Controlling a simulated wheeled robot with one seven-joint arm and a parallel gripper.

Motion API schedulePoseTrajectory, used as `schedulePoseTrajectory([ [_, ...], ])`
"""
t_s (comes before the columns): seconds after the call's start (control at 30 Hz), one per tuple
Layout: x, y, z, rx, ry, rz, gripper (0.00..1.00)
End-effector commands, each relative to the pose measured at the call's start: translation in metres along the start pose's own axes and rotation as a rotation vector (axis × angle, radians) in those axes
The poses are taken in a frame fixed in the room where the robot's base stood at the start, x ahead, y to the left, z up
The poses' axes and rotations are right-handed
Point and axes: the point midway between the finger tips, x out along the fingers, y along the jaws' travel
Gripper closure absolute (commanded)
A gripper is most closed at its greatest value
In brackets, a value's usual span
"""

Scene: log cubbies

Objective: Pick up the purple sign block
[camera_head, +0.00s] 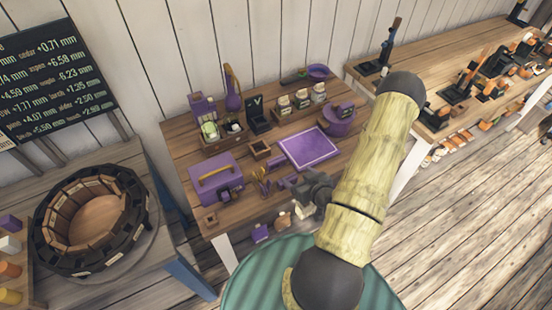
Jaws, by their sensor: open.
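Several purple things lie on the middle wooden table, and I cannot tell for certain which is the purple sign block. A purple piece with a dark face (340,118) stands at the table's right side. A small upright purple block (203,106) stands at the back left. Small purple pieces (289,182) lie near the front edge, close to my gripper. My gripper (305,191) is dark grey, open, and over the table's front right part. Its fingertips are small and partly lost against the clutter. I see nothing held in it.
A purple tray (309,148) lies mid-table, with a purple box with a yellow handle (213,176) to its left. Jars (301,99) stand behind. A round dark cubby ring (93,217) sits on the left table. A cluttered bench (470,70) is at right.

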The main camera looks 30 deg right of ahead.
Motion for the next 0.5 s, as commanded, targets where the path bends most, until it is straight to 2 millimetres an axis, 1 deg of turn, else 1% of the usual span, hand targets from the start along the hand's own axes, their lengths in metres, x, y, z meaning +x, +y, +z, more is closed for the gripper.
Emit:
schedulePoseTrajectory([
  [0.3,-0.001,0.005,0.002,0.007,0.004,0.013,0.26],
  [0.5,0.010,0.004,0.004,0.001,0.005,0.009,0.26],
])
